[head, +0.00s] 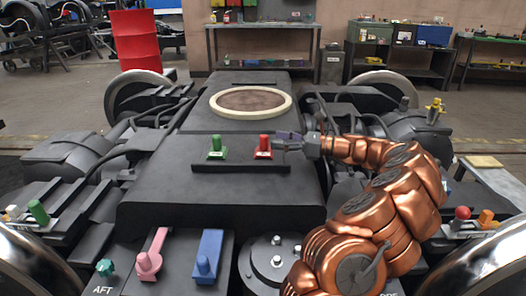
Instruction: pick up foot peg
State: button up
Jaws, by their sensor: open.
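My gripper (281,145) reaches in from the right over the dark bogie top (225,185), open, with its fingertips close beside a red upright peg (264,143) on a small red foot. I cannot tell whether the fingers touch or surround it. A similar green peg on a foot (216,144) stands to its left. Both stand behind a low dark ledge (240,168). I cannot tell for sure which of these is the foot peg.
A pale ring (250,101) lies behind the pegs. In front are a pink handle piece (150,258), a blue block with a peg (207,258) and a teal knob (105,267). A green cylinder (38,211) stands left; a red ball (463,213) sits right. The bogie top in front is clear.

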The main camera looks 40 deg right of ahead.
aim_at(264, 140)
jog(key=x, duration=0.1)
jog(key=b+x, duration=0.1)
jog(key=x, duration=0.1)
jog(key=b+x, duration=0.1)
jog(key=shift+w+a+f, duration=0.15)
jog(key=shift+a+f, duration=0.15)
jog(key=shift+f, duration=0.1)
jog(key=shift+w+a+r, duration=0.1)
jog(key=shift+w+a, duration=0.05)
jog(key=shift+w, duration=0.1)
grip_shut()
